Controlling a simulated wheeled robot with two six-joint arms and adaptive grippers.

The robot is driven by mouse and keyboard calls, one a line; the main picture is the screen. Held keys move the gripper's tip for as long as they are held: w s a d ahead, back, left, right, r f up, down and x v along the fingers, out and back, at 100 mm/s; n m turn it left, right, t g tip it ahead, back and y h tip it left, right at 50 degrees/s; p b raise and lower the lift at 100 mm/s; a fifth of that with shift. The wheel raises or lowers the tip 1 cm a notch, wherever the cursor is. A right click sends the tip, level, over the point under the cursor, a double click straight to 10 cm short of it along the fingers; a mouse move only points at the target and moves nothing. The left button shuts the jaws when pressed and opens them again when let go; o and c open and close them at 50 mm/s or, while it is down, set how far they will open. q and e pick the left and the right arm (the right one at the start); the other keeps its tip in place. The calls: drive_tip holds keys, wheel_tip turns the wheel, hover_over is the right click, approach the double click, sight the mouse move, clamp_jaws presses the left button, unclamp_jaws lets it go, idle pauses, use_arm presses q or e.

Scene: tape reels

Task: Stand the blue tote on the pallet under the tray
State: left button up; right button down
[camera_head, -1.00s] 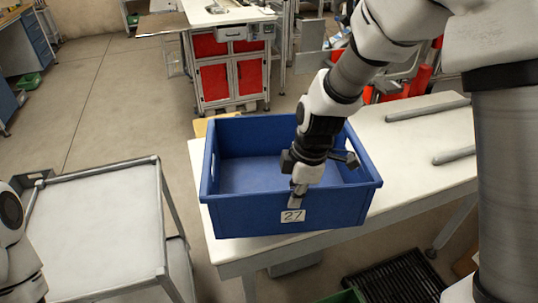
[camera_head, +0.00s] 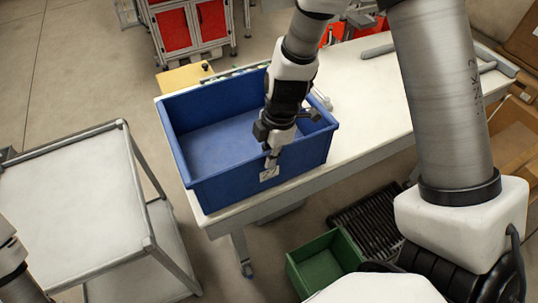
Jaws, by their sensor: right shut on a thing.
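The blue tote (camera_head: 230,185) is upright at the left end of the white table (camera_head: 365,100). It looks empty. Its front wall runs nearly parallel to the table's front edge. My right gripper (camera_head: 272,158) reaches down from above and is shut on the tote's front wall, above a white label. Whether the tote's base touches the table is unclear. No tray is clearly identifiable. Part of my left arm shows at the lower left; its gripper is out of frame.
A grey-framed cart (camera_head: 75,185) with a pale top stands at the left. A green bin (camera_head: 325,262) is on the floor in front of the table. A red-fronted cabinet (camera_head: 190,28) stands behind. Open floor lies between the cart and the table.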

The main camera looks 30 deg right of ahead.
drive_tip(key=shift+f, duration=0.25)
drive_tip(key=c, duration=1.3)
unclamp_jaws()
